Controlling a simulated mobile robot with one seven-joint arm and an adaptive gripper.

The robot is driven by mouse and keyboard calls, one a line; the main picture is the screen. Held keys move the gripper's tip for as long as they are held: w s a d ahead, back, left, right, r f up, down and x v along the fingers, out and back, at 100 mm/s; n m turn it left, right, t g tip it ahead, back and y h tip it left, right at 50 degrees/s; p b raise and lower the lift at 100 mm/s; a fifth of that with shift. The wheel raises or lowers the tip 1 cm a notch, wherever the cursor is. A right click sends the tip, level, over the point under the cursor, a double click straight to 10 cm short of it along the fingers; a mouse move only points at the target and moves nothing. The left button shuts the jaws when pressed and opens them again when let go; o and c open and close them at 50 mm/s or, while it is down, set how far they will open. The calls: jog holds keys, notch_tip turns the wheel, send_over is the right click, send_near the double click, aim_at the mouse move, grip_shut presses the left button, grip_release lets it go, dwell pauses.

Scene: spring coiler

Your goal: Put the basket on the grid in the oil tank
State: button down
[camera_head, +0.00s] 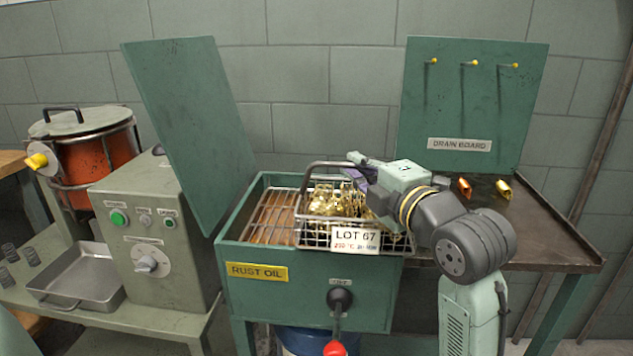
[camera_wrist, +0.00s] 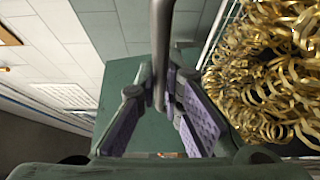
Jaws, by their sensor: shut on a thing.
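The wire basket (camera_head: 312,232) is full of gold coiled strips and carries a "LOT 67" label. It appears upright over the right part of the green oil tank (camera_head: 305,300), marked "RUST OIL". I cannot tell whether its base touches the grid (camera_head: 270,215), whose bare bars show to the basket's left. My gripper (camera_head: 360,172) is at the top of the basket, shut on its handle (camera_head: 325,164). In the wrist view the handle bar (camera_wrist: 161,45) runs between the purple finger pads (camera_wrist: 172,88), with the gold coils (camera_wrist: 265,75) to the right.
The tank's raised lid (camera_head: 190,130) leans at the back left. A drain board (camera_head: 470,105) with yellow-tipped pegs stands behind the dark right-hand table. A control box (camera_head: 155,235), metal tray (camera_head: 75,277) and orange pot (camera_head: 100,155) are left. A red-ended valve lever (camera_head: 338,320) sticks out in front.

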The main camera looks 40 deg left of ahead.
jog(key=w+a+f+p, duration=0.2)
jog(key=a, duration=0.4)
jog(key=w+a+f+p, duration=0.2)
jog(key=w+a, duration=0.1)
jog(key=a, duration=0.4)
jog(key=shift+a+f, duration=0.15)
jog(key=shift+f, duration=0.15)
jog(key=shift+f, duration=0.15)
jog(key=c, duration=1.7)
grip_release()
